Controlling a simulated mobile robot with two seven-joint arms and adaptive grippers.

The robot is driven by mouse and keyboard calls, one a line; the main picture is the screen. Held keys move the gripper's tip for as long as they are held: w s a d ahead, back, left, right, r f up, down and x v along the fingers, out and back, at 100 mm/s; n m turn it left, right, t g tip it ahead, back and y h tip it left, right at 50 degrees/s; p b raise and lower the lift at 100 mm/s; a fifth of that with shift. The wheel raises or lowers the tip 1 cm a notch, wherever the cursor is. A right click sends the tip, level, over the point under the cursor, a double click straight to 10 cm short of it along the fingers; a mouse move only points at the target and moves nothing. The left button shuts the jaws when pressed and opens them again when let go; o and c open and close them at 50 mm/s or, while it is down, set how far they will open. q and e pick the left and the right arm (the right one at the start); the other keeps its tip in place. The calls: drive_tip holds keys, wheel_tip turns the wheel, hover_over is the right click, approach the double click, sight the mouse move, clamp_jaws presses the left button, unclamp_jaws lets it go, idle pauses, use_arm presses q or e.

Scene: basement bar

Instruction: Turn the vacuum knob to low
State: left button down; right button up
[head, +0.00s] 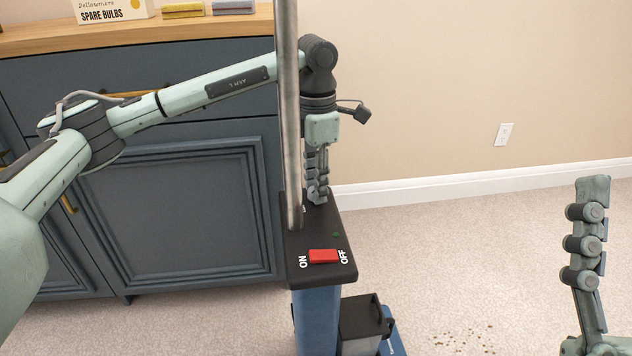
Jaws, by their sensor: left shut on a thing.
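The vacuum (318,315) stands upright in front of the cabinet, with a blue body and a dark top panel (310,275). A red switch (323,256) sits on the panel between the words ON and OFF. A small green mark shows on the panel behind the switch. My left gripper (317,198) points down at the far part of the panel, its fingers shut on the knob there. The fingers hide the knob, so its setting cannot be read. My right gripper (592,190) is raised at the right edge, away from the vacuum, seen side-on.
A metal pole (289,120) rises from the panel, in front of my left forearm. A blue-grey cabinet (180,215) with a wooden top stands behind at left, holding a spare bulbs box (113,10). Crumbs (465,338) lie on the carpet. Carpet is otherwise clear at right.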

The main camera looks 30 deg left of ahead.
use_arm(q)
drive_tip(key=c, duration=1.2)
unclamp_jaws()
wheel_tip(320, 180, up, 8)
drive_tip(key=shift+f, duration=0.2)
